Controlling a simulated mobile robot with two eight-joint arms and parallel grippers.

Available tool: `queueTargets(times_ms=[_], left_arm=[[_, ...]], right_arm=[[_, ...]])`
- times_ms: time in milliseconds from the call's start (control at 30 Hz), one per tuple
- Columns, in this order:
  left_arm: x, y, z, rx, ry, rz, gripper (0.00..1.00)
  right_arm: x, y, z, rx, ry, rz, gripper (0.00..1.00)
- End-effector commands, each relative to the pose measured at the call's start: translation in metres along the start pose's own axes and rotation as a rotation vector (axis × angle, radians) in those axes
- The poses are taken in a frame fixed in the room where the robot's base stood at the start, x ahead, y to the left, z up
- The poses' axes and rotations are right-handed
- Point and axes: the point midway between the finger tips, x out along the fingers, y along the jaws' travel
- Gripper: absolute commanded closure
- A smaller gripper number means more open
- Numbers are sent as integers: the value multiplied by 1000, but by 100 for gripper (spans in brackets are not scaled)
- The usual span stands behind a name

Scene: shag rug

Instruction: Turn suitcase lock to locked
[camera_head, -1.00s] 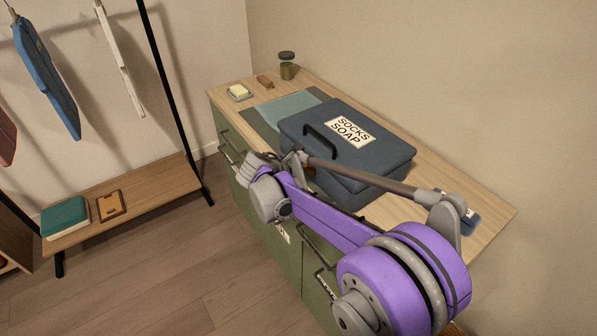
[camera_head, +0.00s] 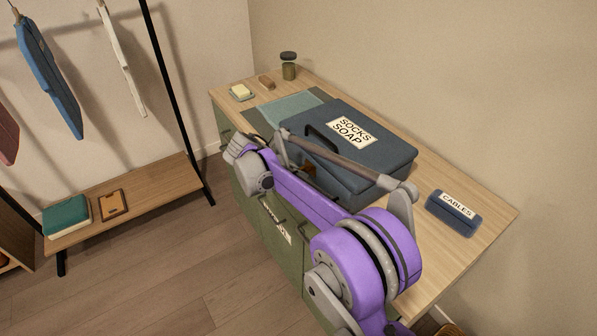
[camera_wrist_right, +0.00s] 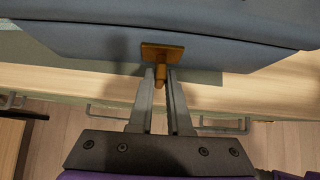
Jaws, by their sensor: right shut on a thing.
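The dark blue suitcase (camera_head: 385,155), labelled "SOCKS SOAP", lies with its lid down on the wooden counter top. Its front also shows in the right wrist view (camera_wrist_right: 90,42). The lock is a brass-coloured plate (camera_wrist_right: 161,51) with a small knob (camera_wrist_right: 160,84) standing out from the suitcase front. My right gripper (camera_wrist_right: 161,76) is shut on the lock knob, a finger on each side. In the head view my purple right arm covers part of the suitcase front and most of the lock. My left gripper is not in view.
A small blue case labelled "CABLES" (camera_head: 454,213) lies on the counter (camera_head: 485,208) to the right. A soap dish (camera_head: 241,93), a brown block (camera_head: 266,82) and a jar (camera_head: 288,68) stand at the far end. Drawer handles (camera_wrist_right: 225,126) stick out below the counter edge.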

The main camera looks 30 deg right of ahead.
Motion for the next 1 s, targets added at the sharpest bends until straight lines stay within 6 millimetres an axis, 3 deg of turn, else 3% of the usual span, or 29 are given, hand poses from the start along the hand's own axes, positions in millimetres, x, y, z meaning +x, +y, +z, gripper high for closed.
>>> queueTargets(times_ms=[200,233,367,400,767,1000], left_arm=[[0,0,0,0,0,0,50],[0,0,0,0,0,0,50],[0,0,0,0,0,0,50],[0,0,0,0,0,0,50],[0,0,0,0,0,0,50],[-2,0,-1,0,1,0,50]], right_arm=[[0,0,2,1,-4,1,100],[0,0,2,1,-4,1,80],[0,0,1,1,-3,1,57],[0,0,1,1,-3,1,55],[-6,0,1,0,-1,2,55],[-50,0,0,-1,-2,3,55]])
